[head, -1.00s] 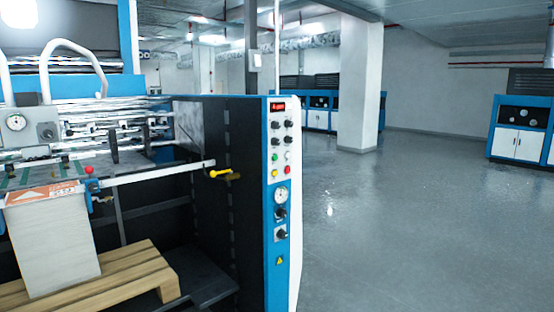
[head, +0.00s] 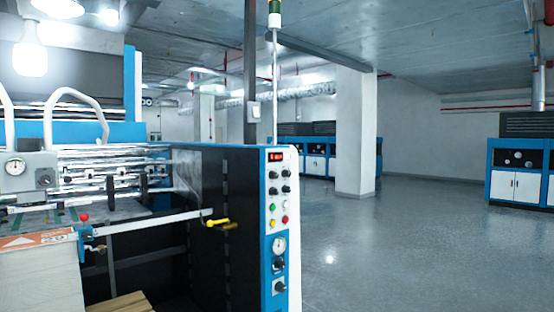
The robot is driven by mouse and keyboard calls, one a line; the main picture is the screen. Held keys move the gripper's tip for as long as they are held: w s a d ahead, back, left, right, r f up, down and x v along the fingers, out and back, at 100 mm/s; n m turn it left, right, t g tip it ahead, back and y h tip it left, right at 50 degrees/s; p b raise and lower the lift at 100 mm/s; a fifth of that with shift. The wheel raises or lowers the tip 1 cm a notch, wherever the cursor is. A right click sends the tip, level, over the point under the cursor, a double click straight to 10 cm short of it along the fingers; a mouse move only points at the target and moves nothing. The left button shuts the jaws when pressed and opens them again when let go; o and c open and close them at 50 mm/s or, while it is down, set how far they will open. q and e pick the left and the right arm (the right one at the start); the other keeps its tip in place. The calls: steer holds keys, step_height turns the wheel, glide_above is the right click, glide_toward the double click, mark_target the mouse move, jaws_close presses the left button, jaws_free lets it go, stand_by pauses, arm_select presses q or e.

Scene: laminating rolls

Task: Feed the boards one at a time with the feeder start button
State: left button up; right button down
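The laminating machine fills the left half of the head view. Its blue and white control panel (head: 281,225) faces me near the middle. The panel has a small red display (head: 275,156), several black knobs, a green button (head: 272,208), a white button (head: 286,207), a yellow button (head: 273,223) and a red button (head: 285,219). Their labels are too small to read, so I cannot tell which is the feeder start. A stack of boards (head: 45,282) with an orange-marked top sheet stands at the lower left. Neither of my grippers is in view.
A wooden pallet (head: 122,303) shows at the bottom edge. A rail with a yellow handle (head: 218,223) juts toward the panel. A white pillar (head: 355,135) and blue cabinets (head: 518,175) stand farther back. The grey floor (head: 410,250) on the right is clear.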

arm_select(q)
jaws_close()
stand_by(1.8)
